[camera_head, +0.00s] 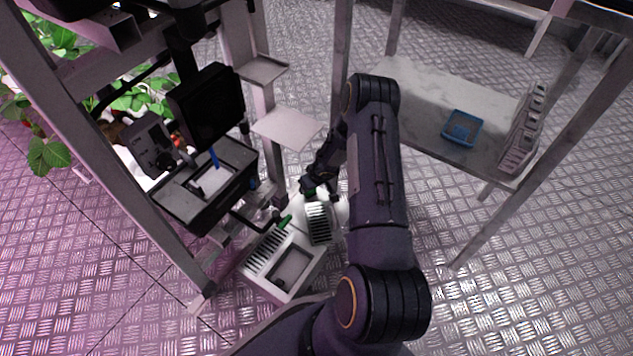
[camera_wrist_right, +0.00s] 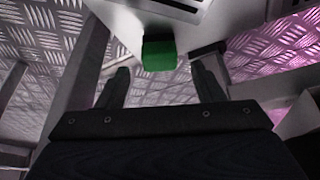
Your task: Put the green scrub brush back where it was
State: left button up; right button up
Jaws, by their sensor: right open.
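My right gripper (camera_head: 320,187) reaches down beside the pale slotted rack (camera_head: 283,292) in the head view. In the right wrist view the right gripper (camera_wrist_right: 163,72) is open, with its two dark fingers apart. A green block (camera_wrist_right: 159,54), which looks like part of the green scrub brush, shows between and just beyond the fingertips, near a pale slotted surface. I cannot tell whether the fingers touch it. In the head view a green piece (camera_head: 285,222) sits at the rack's far edge, and a smaller green bit shows at the gripper. My left gripper is not in view.
A metal frame with a black screen (camera_head: 207,104) and a dark tray (camera_head: 187,213) stands at the left, by strawberry plants. The patterned metal floor is clear at the lower right.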

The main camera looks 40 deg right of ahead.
jog(key=p+v, duration=0.1)
jog(key=v, duration=0.6)
jog(key=shift+s+r, duration=0.2)
jog(key=shift+r, duration=0.15)
jog(key=shift+s, duration=0.1)
